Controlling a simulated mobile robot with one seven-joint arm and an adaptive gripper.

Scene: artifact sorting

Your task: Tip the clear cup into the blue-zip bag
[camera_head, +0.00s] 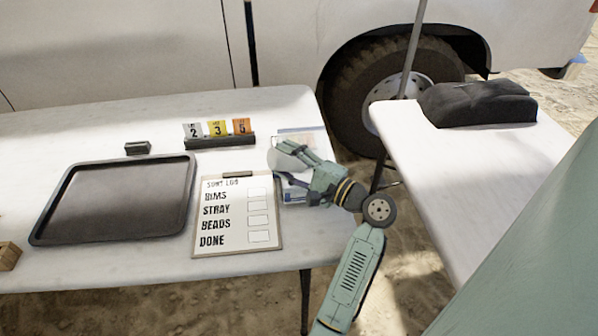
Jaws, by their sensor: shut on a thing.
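My gripper (286,158) reaches in from the right over the right end of the left table. It is shut on the clear cup (284,153), a pale see-through round shape between its fingers. I cannot tell the cup's tilt or what is in it. A clear bag (316,138) with blue parts lies on the table under and behind the gripper. Its far edge and a near blue-and-white part (293,196) show, while my gripper and the cup hide its middle. I cannot make out the bag's zip or whether its mouth is open.
A clipboard sort log (236,244) lies left of the gripper, beside a dark empty tray (60,208). Number cards 2, 3 and 5 stand in a black holder (220,142) behind it. A small dark block (137,148) and a wooden block (8,256) are further left.

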